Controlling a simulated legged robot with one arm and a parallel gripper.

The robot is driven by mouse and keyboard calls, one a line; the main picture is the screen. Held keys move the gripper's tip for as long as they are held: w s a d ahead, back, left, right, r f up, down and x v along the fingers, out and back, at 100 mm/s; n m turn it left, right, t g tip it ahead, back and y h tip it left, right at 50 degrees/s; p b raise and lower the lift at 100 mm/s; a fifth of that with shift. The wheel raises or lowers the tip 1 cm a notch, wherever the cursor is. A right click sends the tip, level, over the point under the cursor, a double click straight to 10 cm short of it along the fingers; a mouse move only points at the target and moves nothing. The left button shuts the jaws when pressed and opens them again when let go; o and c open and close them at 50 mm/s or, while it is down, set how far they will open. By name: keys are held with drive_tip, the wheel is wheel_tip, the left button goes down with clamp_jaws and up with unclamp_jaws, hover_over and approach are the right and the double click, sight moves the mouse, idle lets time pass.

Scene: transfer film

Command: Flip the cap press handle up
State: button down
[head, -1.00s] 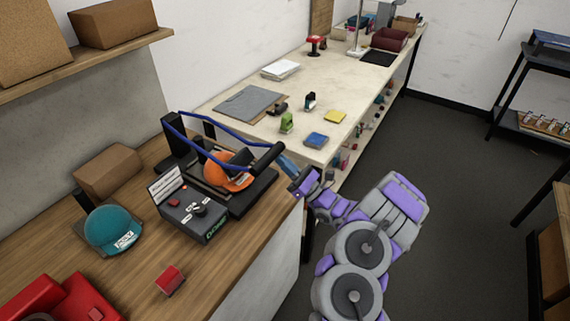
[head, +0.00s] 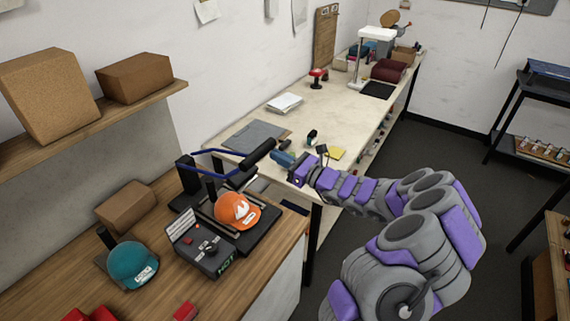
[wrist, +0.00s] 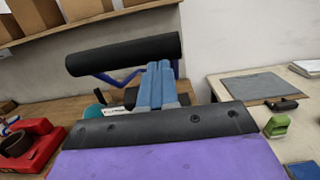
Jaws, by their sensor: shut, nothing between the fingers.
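The cap press stands on the wooden bench with a black base (head: 262,238) and blue lever arms (head: 225,175). Its black handle grip (head: 258,152) is raised above the orange cap (head: 238,210), which sits clear on the press. My gripper (head: 281,158), with blue fingers, is shut and empty just right of the grip. In the wrist view, the handle grip (wrist: 125,54) spans the upper middle and the closed fingers (wrist: 158,82) reach up to its lower edge. Whether they touch it, I cannot tell.
A control box (head: 205,250) stands before the press, and a teal cap (head: 133,265) sits to its left. A cardboard box (head: 126,207) is behind. A pale workbench (head: 345,105) extends beyond, and open floor lies to the right.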

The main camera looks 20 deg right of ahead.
drive_tip(key=w+a+r+g+h+p, duration=0.1)
drive_tip(key=w+r+p, duration=0.1)
drive_tip(key=r+p, duration=0.4)
drive_tip(key=w+a+r+g+p, duration=0.1)
drive_tip(key=w+a+r+p, duration=0.1)
drive_tip(key=r+p, duration=0.3)
drive_tip(key=shift+w+a+r+g+h+p, duration=0.3)
drive_tip(key=shift+w+r, duration=0.45)
drive_tip(key=shift+r, duration=1)
drive_tip(key=s+f, duration=0.1)
drive_tip(key=s+d+f+b, duration=0.1)
drive_tip(key=shift+s+d+f, duration=0.15)
drive_tip(key=shift+s+f, duration=0.1)
drive_tip(key=shift+f, duration=0.15)
drive_tip(key=v, duration=1)
drive_tip(key=shift+d+b, duration=0.25)
drive_tip(key=shift+b, duration=0.15)
drive_tip(key=shift+d+f, duration=0.1)
drive_tip(key=shift+d, duration=0.3)
